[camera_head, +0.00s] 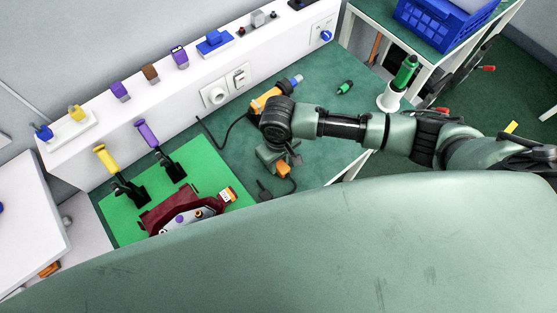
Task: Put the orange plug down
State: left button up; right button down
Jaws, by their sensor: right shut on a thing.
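My right gripper (282,162) reaches in from the right and points down over the green table (325,130). It is shut on the orange plug (284,171), which shows just below its jaws. The jaws partly hide the plug, and I cannot tell whether the plug touches the table. A dark cable runs beside the plug toward a small dark piece (264,191). My left gripper is not in view.
A red tail lamp (155,217) lies on a bright green mat (219,153) beside clamps with yellow (105,158) and purple (147,134) handles. An orange tool (262,101) lies behind my wrist. A green bottle (404,73) stands at right.

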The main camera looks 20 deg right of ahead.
aim_at(278, 163)
jog(key=shift+f, duration=0.1)
jog(key=c, duration=1.1)
grip_release()
jog(key=shift+o, duration=0.2)
notch_tip(278, 163, up, 12)
